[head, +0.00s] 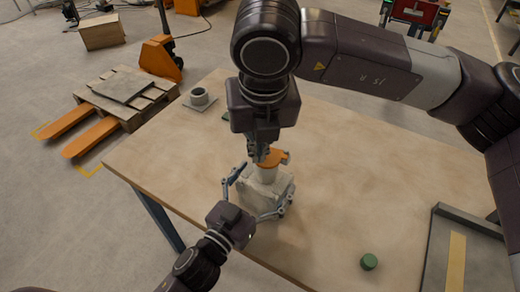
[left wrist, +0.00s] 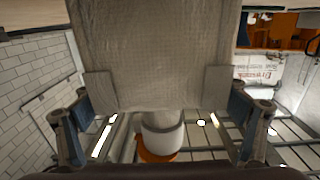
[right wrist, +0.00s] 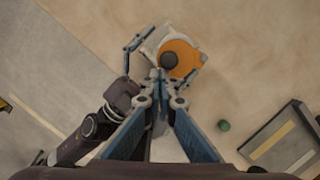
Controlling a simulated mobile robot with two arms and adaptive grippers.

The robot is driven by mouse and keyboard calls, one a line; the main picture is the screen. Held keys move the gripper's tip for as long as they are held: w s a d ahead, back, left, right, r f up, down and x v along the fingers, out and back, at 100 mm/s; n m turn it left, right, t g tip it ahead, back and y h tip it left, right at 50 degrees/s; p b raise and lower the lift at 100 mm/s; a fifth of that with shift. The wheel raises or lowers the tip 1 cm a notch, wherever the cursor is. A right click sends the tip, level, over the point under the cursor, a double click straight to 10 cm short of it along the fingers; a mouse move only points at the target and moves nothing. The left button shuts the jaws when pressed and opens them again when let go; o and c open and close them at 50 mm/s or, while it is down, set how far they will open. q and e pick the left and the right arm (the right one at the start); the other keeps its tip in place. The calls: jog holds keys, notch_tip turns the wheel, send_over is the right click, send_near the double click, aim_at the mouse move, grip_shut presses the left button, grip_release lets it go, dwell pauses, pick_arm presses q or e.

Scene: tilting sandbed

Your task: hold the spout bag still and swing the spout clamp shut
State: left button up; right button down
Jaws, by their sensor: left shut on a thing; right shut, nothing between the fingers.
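The pale fabric spout bag (head: 283,189) stands upright on the tabletop. My left gripper (head: 258,193) is shut around it, a finger at each side; the left wrist view shows its fabric (left wrist: 160,50) filling the space between the fingers. A white spout (head: 267,174) rises from the bag's top. The orange spout clamp (head: 281,157) sits at the spout; it shows as an orange disc with a dark round knob in the right wrist view (right wrist: 187,55). My right gripper (head: 260,155) is shut and empty, pointing down beside the clamp. Its fingers partly hide the spout; contact cannot be told.
A green cylinder (head: 369,261) stands near the front of the table (head: 330,150). A grey tray (head: 430,262) with a yellow strip lies at the right. A grey ring-shaped part (head: 199,97) sits at the table's far left corner. The table between is clear.

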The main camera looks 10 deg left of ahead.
pick_arm(q)
jog(key=shift+r, duration=0.1)
pick_arm(e)
jog(key=s+a+r, duration=0.2)
jog(key=s+r, duration=0.4)
jog(key=r, duration=0.3)
jog(key=shift+r, duration=0.35)
